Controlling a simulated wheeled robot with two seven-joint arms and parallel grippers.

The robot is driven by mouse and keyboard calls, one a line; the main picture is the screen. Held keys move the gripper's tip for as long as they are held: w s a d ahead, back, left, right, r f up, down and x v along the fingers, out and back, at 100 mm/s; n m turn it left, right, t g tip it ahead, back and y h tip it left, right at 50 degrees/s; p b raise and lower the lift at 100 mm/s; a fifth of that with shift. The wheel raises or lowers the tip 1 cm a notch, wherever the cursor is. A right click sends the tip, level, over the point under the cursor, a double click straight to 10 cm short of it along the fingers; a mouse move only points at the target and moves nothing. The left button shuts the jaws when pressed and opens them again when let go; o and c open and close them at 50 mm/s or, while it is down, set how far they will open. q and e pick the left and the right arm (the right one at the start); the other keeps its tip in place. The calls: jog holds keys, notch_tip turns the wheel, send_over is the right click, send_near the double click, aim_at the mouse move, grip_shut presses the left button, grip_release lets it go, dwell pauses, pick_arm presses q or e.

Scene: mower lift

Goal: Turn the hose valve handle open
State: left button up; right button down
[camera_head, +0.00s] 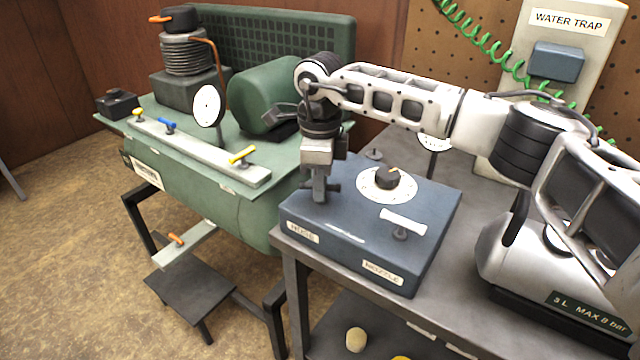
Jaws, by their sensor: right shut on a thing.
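The blue valve box (345,225) stands on the grey bench, with a HOSE label (303,232) at its front left and a NOZZLE label (383,273) at its front right. My right gripper (320,190) points down over the box's left part, behind the HOSE label. It is shut on the hose valve handle, which is mostly hidden by the fingers, so its angle cannot be told. The white nozzle handle (403,221) lies crosswise on its dark stem, apart from the gripper. My left gripper is not in view.
A dial with a black knob (387,178) sits on the box close to the gripper. The green compressor (200,180) with a yellow lever (242,155) stands to the left. A white tank (530,260) stands at right, under my right arm.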

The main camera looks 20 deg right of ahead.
jog(key=n+b, duration=0.1)
jog(key=n, duration=0.9)
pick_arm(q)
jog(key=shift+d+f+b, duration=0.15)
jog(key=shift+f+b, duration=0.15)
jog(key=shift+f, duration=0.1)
pick_arm(e)
jog(key=shift+r+n, duration=0.1)
jog(key=shift+n, duration=2.2)
jog(key=c, duration=1.4)
grip_release()
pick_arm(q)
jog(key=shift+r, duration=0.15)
pick_arm(e)
notch_tip(320, 180, up, 16)
